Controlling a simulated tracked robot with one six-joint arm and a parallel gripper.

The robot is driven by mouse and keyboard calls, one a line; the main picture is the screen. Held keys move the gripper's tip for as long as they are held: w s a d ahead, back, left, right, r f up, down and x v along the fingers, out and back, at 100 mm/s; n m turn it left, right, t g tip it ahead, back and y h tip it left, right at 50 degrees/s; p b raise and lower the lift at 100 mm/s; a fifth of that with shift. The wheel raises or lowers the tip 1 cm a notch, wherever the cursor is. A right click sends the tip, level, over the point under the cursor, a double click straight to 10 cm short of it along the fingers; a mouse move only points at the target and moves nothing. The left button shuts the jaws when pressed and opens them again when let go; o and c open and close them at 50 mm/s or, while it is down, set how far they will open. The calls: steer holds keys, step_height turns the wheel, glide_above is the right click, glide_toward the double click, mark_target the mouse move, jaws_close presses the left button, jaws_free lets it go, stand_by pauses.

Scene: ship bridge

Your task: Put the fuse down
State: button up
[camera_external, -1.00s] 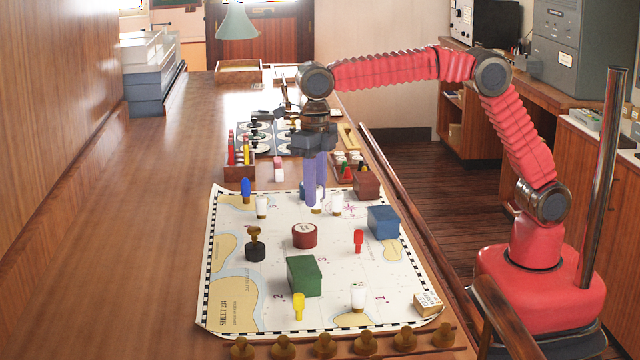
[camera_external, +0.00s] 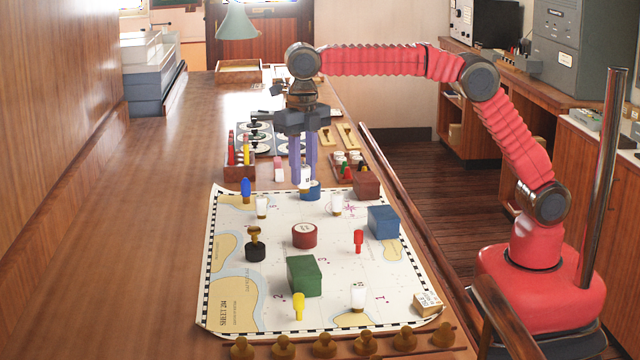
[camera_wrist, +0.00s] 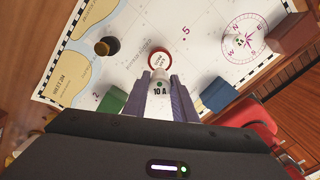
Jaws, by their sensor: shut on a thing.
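In the wrist view the fuse (camera_wrist: 159,86), marked 10 A, stands between my two purple fingers (camera_wrist: 160,100). A blue disc (camera_external: 314,191) shows just behind its lower end; I cannot tell whether they touch. Other white fuses stand on the chart: one at left (camera_external: 262,206), one right of my gripper (camera_external: 337,203), one near the front (camera_external: 358,298). A red disc (camera_external: 304,236) lies mid-chart.
The chart also bears a green block (camera_external: 304,276), a blue block (camera_external: 383,222), a black stamp (camera_external: 255,250), and small red (camera_external: 358,240), yellow (camera_external: 298,306) and blue (camera_external: 246,189) pieces. A wooden block (camera_external: 367,185) stands at the far right.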

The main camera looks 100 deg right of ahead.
mark_target(304, 192)
steer(key=shift+f, duration=2.8)
steer(key=shift+f, duration=0.1)
steer(key=shift+f, duration=1.75)
steer(key=o, duration=1)
steer(key=shift+f, duration=0.1)
step_height(304, 192, up, 12)
steer(key=shift+f, duration=0.25)
steer(key=shift+r, duration=0.35)
